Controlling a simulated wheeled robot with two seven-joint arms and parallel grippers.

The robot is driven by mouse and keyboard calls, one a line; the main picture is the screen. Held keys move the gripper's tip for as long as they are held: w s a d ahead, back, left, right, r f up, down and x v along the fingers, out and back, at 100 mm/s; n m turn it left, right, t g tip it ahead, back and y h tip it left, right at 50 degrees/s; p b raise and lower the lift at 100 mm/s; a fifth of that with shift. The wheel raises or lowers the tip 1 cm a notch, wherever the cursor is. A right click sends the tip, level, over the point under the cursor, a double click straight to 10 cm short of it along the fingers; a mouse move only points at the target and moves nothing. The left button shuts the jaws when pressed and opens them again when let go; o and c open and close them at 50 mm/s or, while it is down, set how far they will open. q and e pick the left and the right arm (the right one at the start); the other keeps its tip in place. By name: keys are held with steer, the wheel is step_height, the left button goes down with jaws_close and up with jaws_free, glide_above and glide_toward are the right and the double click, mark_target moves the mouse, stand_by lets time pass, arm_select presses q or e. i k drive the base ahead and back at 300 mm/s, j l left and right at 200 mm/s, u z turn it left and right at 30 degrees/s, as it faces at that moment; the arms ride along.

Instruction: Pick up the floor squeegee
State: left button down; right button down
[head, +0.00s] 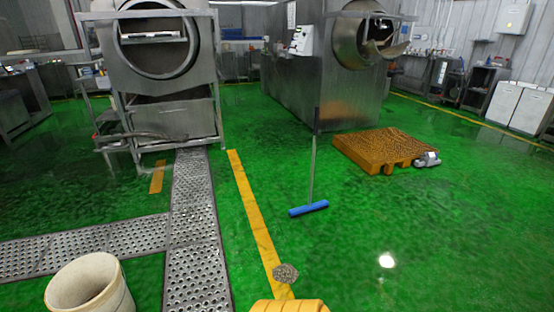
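The floor squeegee (312,180) stands upright on the green floor near the middle of the head view. It has a blue head (308,208) flat on the floor and a thin grey handle whose upper part is dark. The handle's top shows in front of the steel machine. Neither of my grippers is in view, and nothing is seen touching the squeegee.
A brown pallet (385,148) with a small grey object (428,159) beside it lies right of the squeegee. Perforated metal drain covers (193,215) run at left. A beige bin (88,288) and a yellow object (290,306) are at front. Floor around the squeegee is clear.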

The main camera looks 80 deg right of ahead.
mark_target(309, 208)
steer(key=z, duration=2.9)
